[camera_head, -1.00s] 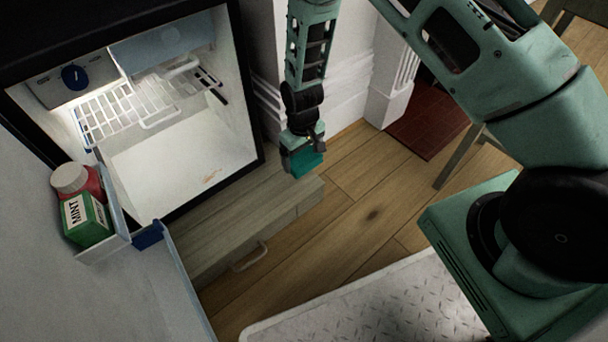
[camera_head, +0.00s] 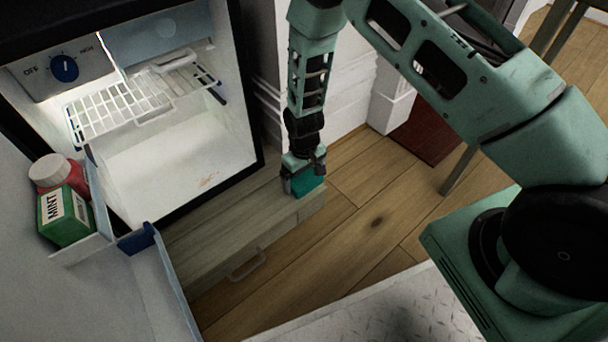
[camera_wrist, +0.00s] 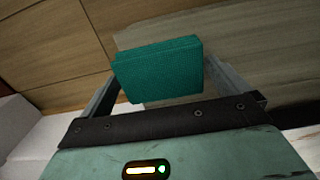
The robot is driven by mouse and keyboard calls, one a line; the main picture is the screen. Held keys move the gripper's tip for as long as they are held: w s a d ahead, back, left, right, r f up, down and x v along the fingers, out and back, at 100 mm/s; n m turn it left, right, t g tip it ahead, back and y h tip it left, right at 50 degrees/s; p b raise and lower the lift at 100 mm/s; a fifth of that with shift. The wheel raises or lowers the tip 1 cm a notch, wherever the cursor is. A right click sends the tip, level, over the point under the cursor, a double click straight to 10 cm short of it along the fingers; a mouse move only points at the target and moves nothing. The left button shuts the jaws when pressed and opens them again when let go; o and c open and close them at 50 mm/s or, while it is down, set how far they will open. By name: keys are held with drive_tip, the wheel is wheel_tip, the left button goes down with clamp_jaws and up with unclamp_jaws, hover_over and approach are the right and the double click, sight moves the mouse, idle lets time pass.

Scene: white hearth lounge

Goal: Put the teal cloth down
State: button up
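The teal cloth (camera_head: 309,187) is a small folded block in the head view, at the tip of my downward-hanging arm. In the wrist view the cloth (camera_wrist: 158,70) spans the space between the two fingers, with a finger against each side. My gripper (camera_head: 303,180) is shut on it; it also shows in the wrist view (camera_wrist: 160,80). The cloth is over the right end of the low wooden drawer unit (camera_head: 215,228) in front of the fridge. I cannot tell whether it touches the top.
An open fridge (camera_head: 190,165) with a wire shelf (camera_head: 120,108) stands at left. Its open door holds a green mint box (camera_head: 65,215) and a white-capped red bottle (camera_head: 52,172). White wall trim is behind my gripper. Wooden floor (camera_head: 375,220) lies clear to the right.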

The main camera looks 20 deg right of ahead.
wheel_tip(320, 180, up, 12)
drive_tip(key=p, duration=0.7)
wheel_tip(320, 180, up, 10)
drive_tip(key=y, duration=0.1)
hover_over(304, 178)
drive_tip(key=s+a, duration=0.3)
drive_tip(key=a, duration=0.2)
drive_tip(key=s+a+r+n, duration=0.1)
drive_tip(key=s+a+r, duration=0.2)
drive_tip(key=s+r, duration=0.4)
drive_tip(key=s+d+r+n, duration=0.1)
drive_tip(key=s+r+n, duration=0.2)
drive_tip(key=s+r, duration=1)
drive_tip(key=s, duration=0.3)
drive_tip(key=shift+s+d+p, duration=0.3)
drive_tip(key=shift+d, duration=0.1)
wheel_tip(304, 178, up, 46)
drive_tip(key=p, duration=4.5)
drive_tip(key=shift+f+p, duration=0.2)
drive_tip(key=shift+p, duration=0.2)
